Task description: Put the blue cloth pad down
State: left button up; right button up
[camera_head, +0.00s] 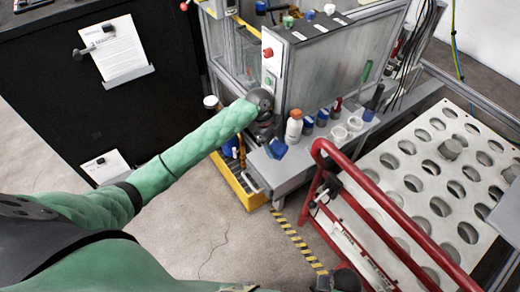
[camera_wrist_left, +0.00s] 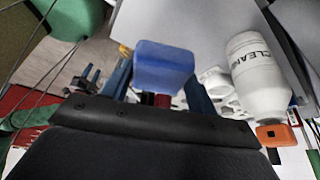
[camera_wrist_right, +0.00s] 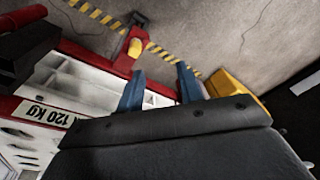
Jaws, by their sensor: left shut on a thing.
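The blue cloth pad (camera_head: 276,149) is at the tip of my left gripper (camera_head: 270,142), by the front edge of the grey workbench (camera_head: 290,172). In the left wrist view the blue pad (camera_wrist_left: 163,65) sits between the two blue fingers of the left gripper (camera_wrist_left: 158,88), which is shut on it. I cannot tell whether the pad touches the bench. My right gripper (camera_wrist_right: 160,86) is open and empty in the right wrist view, above a white and red frame.
A white cleaner bottle (camera_head: 293,127) with an orange cap stands right beside the pad; it also shows in the left wrist view (camera_wrist_left: 258,75). Blue jars and white cups (camera_head: 339,132) stand farther right. A red rail (camera_head: 375,210) borders the perforated white rack (camera_head: 440,165).

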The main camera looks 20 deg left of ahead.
pick_arm(q)
jog(key=a+f, duration=0.1)
jog(key=a, duration=0.1)
jog(key=w+a+f+p, duration=0.1)
jog(key=a, duration=0.1)
jog(key=a+f, duration=0.2)
jog(key=shift+w+a+p, duration=0.15)
jog(key=shift+w+p, duration=0.1)
jog(key=shift+p, duration=0.1)
notch_tip(320, 180, down, 4)
jog(key=shift+a+r+p, duration=0.1)
jog(key=shift+r+p, duration=0.05)
jog(key=shift+p, duration=0.9)
pick_arm(e)
jog(key=s+d+f, duration=0.2)
jog(key=s+f, duration=0.1)
jog(key=f, duration=1.1)
jog(key=shift+d+f, duration=0.2)
jog(key=shift+f, duration=0.05)
pick_arm(q)
jog(key=shift+f, duration=0.2)
jog(key=o, duration=0.7)
jog(key=shift+o, duration=0.9)
pick_arm(e)
jog(key=shift+s+r, duration=0.1)
jog(key=shift+r, duration=0.1)
jog(key=shift+f, duration=0.1)
